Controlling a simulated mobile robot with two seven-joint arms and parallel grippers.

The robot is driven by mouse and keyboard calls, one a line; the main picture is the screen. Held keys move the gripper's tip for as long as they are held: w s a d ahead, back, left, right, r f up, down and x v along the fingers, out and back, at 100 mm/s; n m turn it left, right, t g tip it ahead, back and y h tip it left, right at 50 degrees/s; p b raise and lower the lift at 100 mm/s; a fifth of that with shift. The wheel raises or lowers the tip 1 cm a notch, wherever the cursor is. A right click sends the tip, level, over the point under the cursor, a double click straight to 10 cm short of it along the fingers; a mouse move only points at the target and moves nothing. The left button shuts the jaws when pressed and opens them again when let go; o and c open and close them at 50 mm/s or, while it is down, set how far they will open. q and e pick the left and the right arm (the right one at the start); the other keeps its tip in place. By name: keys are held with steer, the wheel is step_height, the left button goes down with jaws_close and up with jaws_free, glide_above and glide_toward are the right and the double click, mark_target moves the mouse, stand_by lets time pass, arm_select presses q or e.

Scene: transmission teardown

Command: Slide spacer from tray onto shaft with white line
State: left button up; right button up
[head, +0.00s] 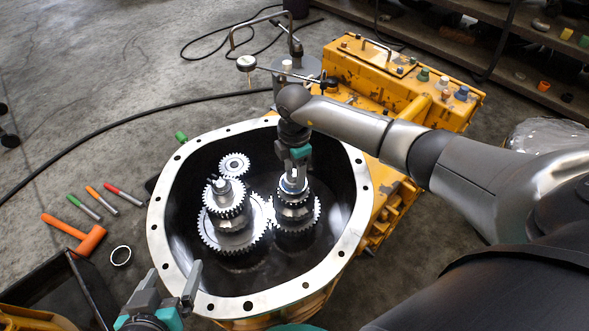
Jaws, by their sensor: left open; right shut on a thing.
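My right gripper (295,166) points down inside the round housing, over the right-hand gear shaft (294,208). It is shut on a small bright ring, apparently the spacer (293,185), at the top of that shaft. The fingers hide part of the ring, and I cannot tell how far it sits around the shaft. A second gear shaft (226,200) stands to its left. I cannot make out a white line on either shaft. My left gripper (178,284) is open and empty at the housing's near-left rim. A dark tray (85,285) is at the lower left.
The housing's pale bolt-hole flange (160,222) surrounds the gears. A small gear (234,164) lies behind the left shaft. An orange hammer (78,235), several markers (104,199) and a loose ring (121,256) lie at left. A yellow casing (372,75) stands behind.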

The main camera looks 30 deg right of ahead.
steer(key=shift+f, duration=0.5)
steer(key=o, duration=1.5)
steer(key=shift+o, duration=0.4)
steer(key=shift+r, duration=0.1)
step_height(320, 180, up, 8)
steer(key=p, duration=0.8)
